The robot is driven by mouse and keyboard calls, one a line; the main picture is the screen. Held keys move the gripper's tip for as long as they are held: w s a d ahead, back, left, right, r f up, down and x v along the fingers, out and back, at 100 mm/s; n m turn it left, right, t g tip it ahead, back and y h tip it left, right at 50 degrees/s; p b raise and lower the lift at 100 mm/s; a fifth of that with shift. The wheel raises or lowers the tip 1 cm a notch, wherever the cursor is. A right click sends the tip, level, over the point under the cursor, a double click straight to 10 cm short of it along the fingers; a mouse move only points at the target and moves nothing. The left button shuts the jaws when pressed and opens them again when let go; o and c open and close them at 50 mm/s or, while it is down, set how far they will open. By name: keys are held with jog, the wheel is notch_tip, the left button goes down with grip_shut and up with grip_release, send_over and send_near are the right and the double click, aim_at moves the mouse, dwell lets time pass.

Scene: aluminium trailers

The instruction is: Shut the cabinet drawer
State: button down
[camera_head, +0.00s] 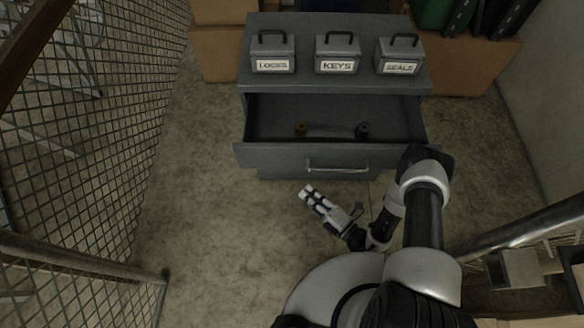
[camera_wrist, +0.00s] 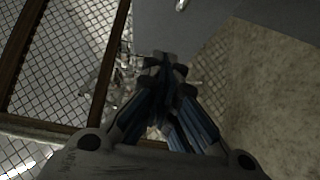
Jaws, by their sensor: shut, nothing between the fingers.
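The grey cabinet (camera_head: 335,86) stands at the back centre in the head view. Its drawer (camera_head: 270,157) is pulled out toward me, with a silver bar handle (camera_head: 337,167) on its front. In the wrist view, my fingers (camera_wrist: 165,65) are closed together, and a grey panel (camera_wrist: 215,20) with part of a bright handle (camera_wrist: 181,5) shows at the top.
Three labelled grey boxes, LOCKS (camera_head: 272,52), KEYS (camera_head: 337,53) and SEALS (camera_head: 400,55), stand on the cabinet. Cardboard boxes (camera_head: 218,58) are behind it. Wire mesh (camera_head: 110,110) bounds the left; a metal rail (camera_head: 520,228) is at right. Floor left of the drawer is clear.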

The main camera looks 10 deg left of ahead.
jog(key=b, duration=0.2)
send_near(281, 157)
jog(key=s+a, duration=0.2)
jog(key=a, duration=0.1)
jog(key=w, duration=0.2)
jog(key=w+a+b, duration=0.1)
jog(key=w, duration=0.1)
jog(key=shift+w, duration=0.1)
jog(key=shift+w, duration=0.1)
